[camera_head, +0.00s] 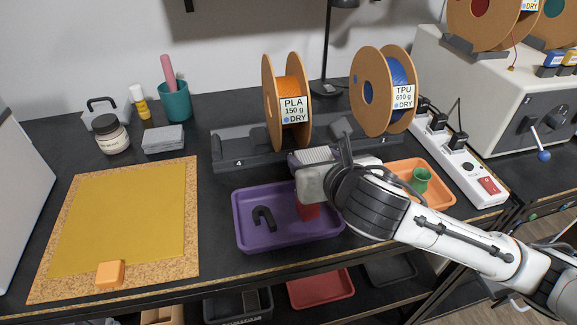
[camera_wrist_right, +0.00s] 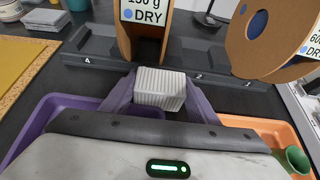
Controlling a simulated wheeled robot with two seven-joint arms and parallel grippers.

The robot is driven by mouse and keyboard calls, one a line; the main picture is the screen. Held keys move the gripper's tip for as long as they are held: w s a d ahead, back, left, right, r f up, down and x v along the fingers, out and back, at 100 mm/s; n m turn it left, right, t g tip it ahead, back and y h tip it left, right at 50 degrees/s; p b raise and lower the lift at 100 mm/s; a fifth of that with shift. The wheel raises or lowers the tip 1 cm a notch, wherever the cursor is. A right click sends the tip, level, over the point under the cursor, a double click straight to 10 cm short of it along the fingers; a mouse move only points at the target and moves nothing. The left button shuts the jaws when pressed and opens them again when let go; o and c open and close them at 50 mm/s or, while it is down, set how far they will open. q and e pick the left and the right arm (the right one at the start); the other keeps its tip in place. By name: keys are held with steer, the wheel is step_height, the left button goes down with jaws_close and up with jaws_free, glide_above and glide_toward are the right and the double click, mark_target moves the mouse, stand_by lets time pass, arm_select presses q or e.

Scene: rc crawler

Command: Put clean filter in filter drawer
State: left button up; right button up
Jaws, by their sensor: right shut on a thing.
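The clean filter is a white pleated block (camera_head: 316,154), also seen in the right wrist view (camera_wrist_right: 160,88). My right gripper (camera_wrist_right: 159,92) is shut on it, with a purple finger on each side. It holds the filter above the back of the purple tray (camera_head: 240,222), in front of the spool rack (camera_head: 228,152). In the head view my right wrist and forearm hide part of the tray and rack. I cannot make out a filter drawer in either view. My left gripper is not in view.
The purple tray holds a dark U-shaped piece (camera_head: 264,218) and a red block (camera_head: 307,211). An orange tray (camera_head: 440,194) with a green piece (camera_head: 420,180) lies to the right. An orange PLA spool (camera_head: 290,92) and a blue TPU spool (camera_head: 397,75) stand close behind.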

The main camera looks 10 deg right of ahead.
steer(key=a, duration=0.5)
steer(key=shift+a, duration=0.1)
steer(key=shift+f, duration=0.6)
steer(key=shift+f, duration=0.15)
steer(key=o, duration=1)
steer(key=shift+o, duration=0.2)
